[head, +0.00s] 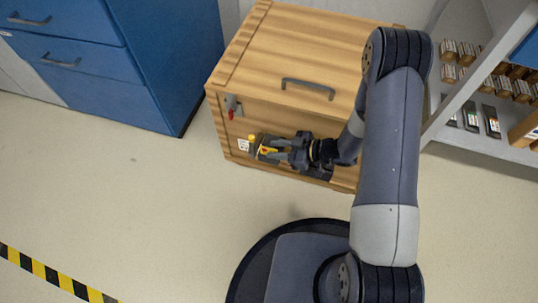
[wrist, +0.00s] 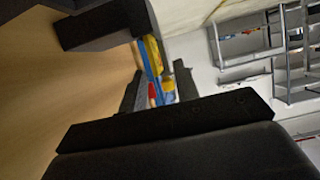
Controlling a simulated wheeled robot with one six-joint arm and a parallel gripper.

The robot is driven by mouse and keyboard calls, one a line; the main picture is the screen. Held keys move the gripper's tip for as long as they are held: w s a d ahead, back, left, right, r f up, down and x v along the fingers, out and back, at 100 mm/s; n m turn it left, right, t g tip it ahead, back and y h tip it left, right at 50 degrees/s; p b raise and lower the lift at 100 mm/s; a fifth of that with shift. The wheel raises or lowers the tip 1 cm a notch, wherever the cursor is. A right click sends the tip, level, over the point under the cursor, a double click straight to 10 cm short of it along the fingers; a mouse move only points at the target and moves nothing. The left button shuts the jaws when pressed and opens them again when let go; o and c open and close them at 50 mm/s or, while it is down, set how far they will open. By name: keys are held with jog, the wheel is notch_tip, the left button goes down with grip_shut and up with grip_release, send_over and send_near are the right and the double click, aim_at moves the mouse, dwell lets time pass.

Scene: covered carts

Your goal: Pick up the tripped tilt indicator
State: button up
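My gripper (head: 272,149) is at the front left of a wooden cart (head: 285,118), low on its front side. Its two fingers look spread apart. Small yellow items (head: 267,151) show at and between the fingertips. In the wrist view, a yellow and blue piece (wrist: 151,58) lies beyond my gripper (wrist: 157,92), and small red (wrist: 152,92) and yellow (wrist: 168,88) parts show between the fingers. I cannot tell which piece is the tripped tilt indicator, nor whether the fingers touch it. A red part (head: 231,115) sits on the cart's left front, above the gripper.
The cart has a dark handle (head: 307,88) on its lid. A blue drawer cabinet (head: 130,60) stands at left. A grey shelf (head: 470,135) with several small items stands at right, behind my arm. The floor in front is clear, with yellow-black tape (head: 50,275) at lower left.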

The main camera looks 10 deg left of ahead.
jog(key=shift+b+x, duration=0.35)
jog(key=shift+x, duration=1.1)
jog(key=shift+w, duration=0.1)
jog(key=shift+c, duration=0.2)
grip_shut()
